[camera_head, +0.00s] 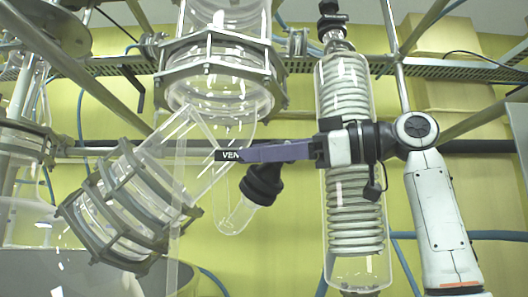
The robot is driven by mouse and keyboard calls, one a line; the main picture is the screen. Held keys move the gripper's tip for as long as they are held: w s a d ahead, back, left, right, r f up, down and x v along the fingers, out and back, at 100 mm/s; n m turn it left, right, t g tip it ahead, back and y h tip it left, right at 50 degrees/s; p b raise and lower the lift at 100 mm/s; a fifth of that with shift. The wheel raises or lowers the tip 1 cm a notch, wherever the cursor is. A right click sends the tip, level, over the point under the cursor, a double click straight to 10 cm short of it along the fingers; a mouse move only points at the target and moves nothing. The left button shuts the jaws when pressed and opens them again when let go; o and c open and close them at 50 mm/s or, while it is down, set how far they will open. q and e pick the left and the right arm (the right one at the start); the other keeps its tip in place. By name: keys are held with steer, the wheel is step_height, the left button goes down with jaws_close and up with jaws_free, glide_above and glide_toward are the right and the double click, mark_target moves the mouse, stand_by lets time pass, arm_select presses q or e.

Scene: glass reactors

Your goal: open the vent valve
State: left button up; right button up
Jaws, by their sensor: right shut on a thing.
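The vent valve shows as a black tag (228,155) with the letters "VEN", its end hidden by my finger, and a black knob-like fitting (262,186) just below on a glass tube (236,217) that tilts down to the left. My right gripper (244,154) reaches in from the right with purple fingers, level and pointing left. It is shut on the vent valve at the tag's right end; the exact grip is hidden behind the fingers. I cannot tell how far the valve is turned. My left gripper is not in view.
A tall glass coil condenser (350,215) stands behind my right wrist. A large flanged glass vessel (222,72) hangs above, and a tilted flanged glass section (128,208) lies to the left. Metal frame rails (440,68) and blue hoses (465,236) run around. A yellow wall is behind.

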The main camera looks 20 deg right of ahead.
steer(key=shift+s+n+g, duration=0.1)
steer(key=shift+n+g, duration=0.4)
steer(key=shift+n, duration=0.2)
steer(key=o, duration=1.1)
steer(key=shift+c, duration=0.2)
steer(key=b+v, duration=0.1)
steer(key=v, duration=0.6)
steer(key=shift+d, duration=0.25)
steer(key=shift+s, duration=0.1)
